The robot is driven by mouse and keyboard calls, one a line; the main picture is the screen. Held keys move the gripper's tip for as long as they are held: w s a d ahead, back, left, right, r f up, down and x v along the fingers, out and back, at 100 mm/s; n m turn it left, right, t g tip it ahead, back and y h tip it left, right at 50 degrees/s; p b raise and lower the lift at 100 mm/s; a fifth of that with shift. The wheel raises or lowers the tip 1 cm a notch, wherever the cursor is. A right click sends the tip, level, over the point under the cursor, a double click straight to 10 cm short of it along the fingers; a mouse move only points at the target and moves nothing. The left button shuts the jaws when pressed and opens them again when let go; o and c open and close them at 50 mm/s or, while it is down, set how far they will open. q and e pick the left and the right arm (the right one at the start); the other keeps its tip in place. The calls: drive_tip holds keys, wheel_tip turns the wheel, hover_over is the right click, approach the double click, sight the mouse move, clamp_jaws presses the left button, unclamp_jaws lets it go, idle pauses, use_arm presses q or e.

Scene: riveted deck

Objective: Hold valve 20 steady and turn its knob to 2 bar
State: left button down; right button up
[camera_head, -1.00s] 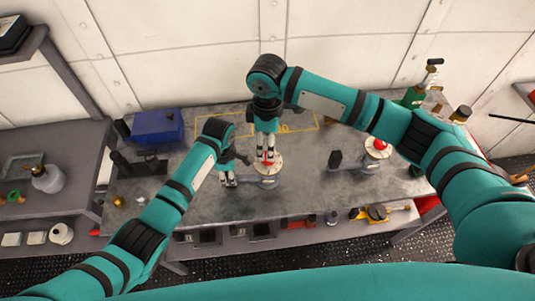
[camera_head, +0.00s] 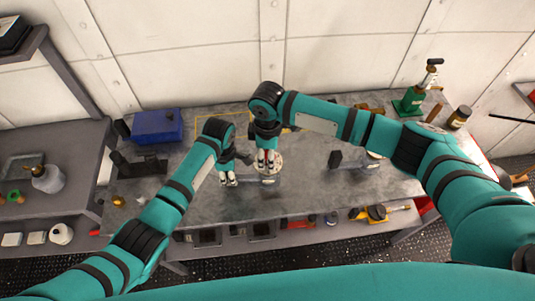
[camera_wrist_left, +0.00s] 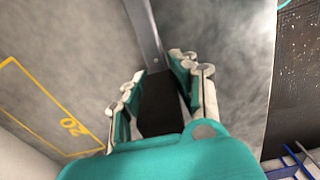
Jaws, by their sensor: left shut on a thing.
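The valve in front of the yellow frame marked 20 (camera_wrist_left: 70,128) has a round pale dial (camera_head: 278,168), a red knob (camera_head: 270,155) and a grey bar (camera_wrist_left: 146,30) ending in a black handle (camera_wrist_left: 158,105). My left gripper (camera_head: 229,181) is shut on that handle, left of the dial; in the left wrist view its fingers (camera_wrist_left: 155,80) flank the handle. My right gripper (camera_head: 265,163) points down over the dial, its fingers at the red knob. The fingers hide much of the knob, and I cannot tell whether they grip it. The dial's markings are too small to read.
A second valve with a black handle (camera_head: 335,159) stands to the right, its dial partly behind my right arm. A blue box (camera_head: 158,125) stands at the back left, a green tool (camera_head: 412,100) at the back right. Bare bench lies in front of the valve.

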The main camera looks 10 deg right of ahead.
drive_tip(key=c, duration=0.5)
drive_tip(key=shift+n, duration=0.3)
drive_tip(key=n, duration=1.1)
drive_tip(key=shift+r+n, duration=0.1)
drive_tip(key=shift+n, duration=2)
drive_tip(key=shift+s, duration=0.1)
drive_tip(key=o, duration=1.2)
drive_tip(key=shift+c, duration=0.2)
